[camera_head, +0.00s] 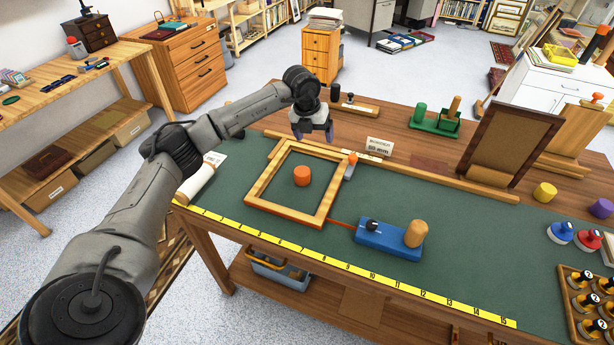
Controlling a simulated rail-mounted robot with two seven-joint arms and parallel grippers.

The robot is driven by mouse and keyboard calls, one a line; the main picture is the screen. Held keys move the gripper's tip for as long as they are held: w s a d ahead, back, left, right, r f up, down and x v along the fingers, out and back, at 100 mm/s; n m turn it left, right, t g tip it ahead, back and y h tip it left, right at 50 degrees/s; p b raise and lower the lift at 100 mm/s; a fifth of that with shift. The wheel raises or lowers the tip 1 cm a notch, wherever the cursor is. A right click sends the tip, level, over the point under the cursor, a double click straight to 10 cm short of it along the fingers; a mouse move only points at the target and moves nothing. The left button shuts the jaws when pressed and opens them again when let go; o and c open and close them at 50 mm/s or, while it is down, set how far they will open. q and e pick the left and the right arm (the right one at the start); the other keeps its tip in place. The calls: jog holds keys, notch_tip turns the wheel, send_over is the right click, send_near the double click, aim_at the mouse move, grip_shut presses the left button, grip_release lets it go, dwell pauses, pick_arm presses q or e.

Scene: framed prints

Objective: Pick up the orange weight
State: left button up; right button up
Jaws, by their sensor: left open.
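The orange weight (302,176) is a short upright cylinder. It stands on the green mat (240,180) inside a light wooden frame (283,214) that lies flat. My left gripper (315,134) comes in from the left and points down, above the far side of the frame and apart from the weight. It is open, with nothing seen between its fingers. My right gripper is not in view.
A small clamp-like piece with an orange knob (352,159) sits at the frame's right corner. A blue block (388,240) carrying a tan cylinder (416,234) stands to the right. A brown panel (508,143) stands upright farther back. Bare mat lies right of the blue block.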

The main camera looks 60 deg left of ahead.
aim_at(302, 171)
pick_arm(q)
jog(key=s+f+g, duration=0.1)
jog(key=f, duration=0.2)
jog(key=s+f+n+b, duration=0.1)
jog(key=f, duration=0.2)
jog(key=s+f+n+g+b, duration=0.1)
jog(key=f, duration=0.2)
jog(key=shift+s+a+g, duration=0.2)
jog(key=shift+s+g, duration=0.1)
jog(key=shift+s, duration=0.05)
jog(key=shift+s+f+b, duration=0.15)
jog(key=shift+f+b, duration=0.65)
jog(key=shift+f, duration=1.85)
jog(key=shift+c, duration=0.3)
jog(key=shift+r, duration=0.1)
jog(key=c, duration=1.3)
